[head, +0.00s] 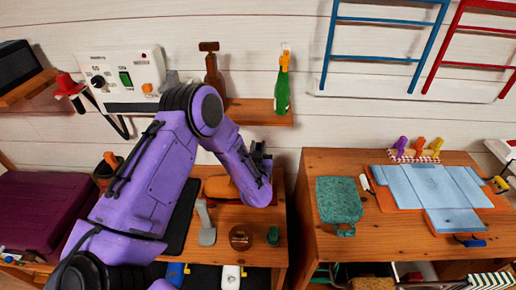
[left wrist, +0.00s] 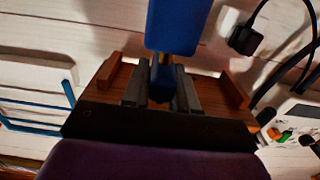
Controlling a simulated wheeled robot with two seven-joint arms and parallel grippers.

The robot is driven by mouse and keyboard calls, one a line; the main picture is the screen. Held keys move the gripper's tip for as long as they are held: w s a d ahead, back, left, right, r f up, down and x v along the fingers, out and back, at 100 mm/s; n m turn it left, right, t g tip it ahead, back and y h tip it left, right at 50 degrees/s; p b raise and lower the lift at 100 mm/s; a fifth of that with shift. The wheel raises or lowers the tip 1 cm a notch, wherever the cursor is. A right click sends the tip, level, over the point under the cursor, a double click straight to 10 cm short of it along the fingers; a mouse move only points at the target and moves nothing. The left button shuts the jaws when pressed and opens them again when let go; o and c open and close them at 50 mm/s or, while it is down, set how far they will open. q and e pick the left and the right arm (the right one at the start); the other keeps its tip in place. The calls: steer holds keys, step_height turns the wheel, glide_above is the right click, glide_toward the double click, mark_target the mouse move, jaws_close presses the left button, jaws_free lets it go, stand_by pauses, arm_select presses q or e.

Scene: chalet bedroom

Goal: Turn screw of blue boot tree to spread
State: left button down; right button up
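The blue boot tree (left wrist: 180,25) shows large at the top of the left wrist view, with a narrow yellow part (left wrist: 160,62), apparently its screw, at its end. My left gripper (left wrist: 160,88) has a grey finger on either side of this part; I cannot tell whether they press on it. In the head view my left gripper (head: 259,152) is over the back of the left bench, mostly behind my purple arm, and the boot tree is hidden there. My right gripper is not in view.
The left bench (head: 255,215) holds an orange-brown rounded thing (head: 221,187), a grey tool (head: 206,225) and a small brown tin (head: 240,237). A wall shelf (head: 258,112) with a green bottle (head: 282,92) is behind my gripper. A second bench (head: 300,200) stands at right.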

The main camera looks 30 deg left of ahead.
arm_select(q)
steer(key=shift+s+f+m+t+h, duration=0.15)
steer(key=shift+m+t+h, duration=0.3)
steer(key=shift+h, duration=0.25)
steer(key=m+h, duration=0.1)
steer(key=h, duration=0.1)
steer(key=m+t+h+b, duration=0.1)
steer(key=m+h, duration=0.1)
steer(key=shift+f+t, duration=0.1)
steer(key=shift+t, duration=0.15)
steer(key=m+h+b, duration=0.1)
steer(key=m+h, duration=0.1)
steer(key=h, duration=0.1)
steer(key=m+h+b, duration=0.2)
steer(key=h, duration=0.2)
steer(key=shift+a+f+m+b, duration=0.1)
steer(key=shift+f+m+b, duration=0.05)
steer(key=shift+m+b, duration=0.15)
steer(key=m+g+h+b, duration=0.1)
steer(key=m+h+b, duration=0.1)
steer(key=h, duration=0.2)
steer(key=m+g+h+b, duration=0.2)
steer(key=m+h+b, duration=0.1)
steer(key=h, duration=0.1)
steer(key=m+g+h+b, duration=0.2)
steer(key=m+g+h, duration=0.1)
steer(key=shift+b, duration=0.3)
steer(key=shift+r+m+g+h+b, duration=0.2)
steer(key=shift+m+g+h+b, duration=0.45)
steer(key=shift+g, duration=0.55)
